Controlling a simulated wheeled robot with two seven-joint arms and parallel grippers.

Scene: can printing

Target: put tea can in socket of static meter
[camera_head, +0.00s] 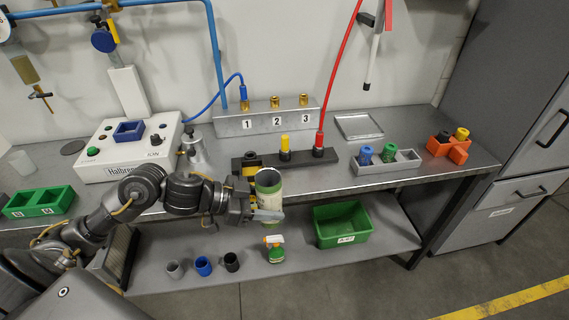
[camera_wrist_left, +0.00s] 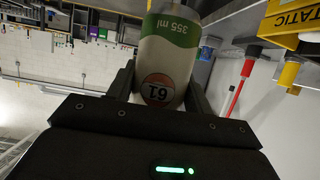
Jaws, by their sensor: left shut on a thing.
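The tea can (camera_head: 268,184) is white and green with an open dark top. My left gripper (camera_head: 262,205) is shut on it and holds it roughly upright at the bench's front edge. In the left wrist view the can (camera_wrist_left: 168,60) sits between the two fingers, with "355 ml" and "61" showing on its side. A yellow box marked "STATIC" (camera_wrist_left: 292,15) is at the upper right of that view; its socket cannot be made out. In the head view a bit of yellow shows behind the can, mostly hidden by the can and gripper. My right gripper is not seen.
A white instrument box (camera_head: 130,145) with a blue square socket (camera_head: 129,131) stands at the back left. A black strip (camera_head: 315,157) with yellow and red plugs lies behind the can. A green bin (camera_head: 341,225) is on the lower shelf.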

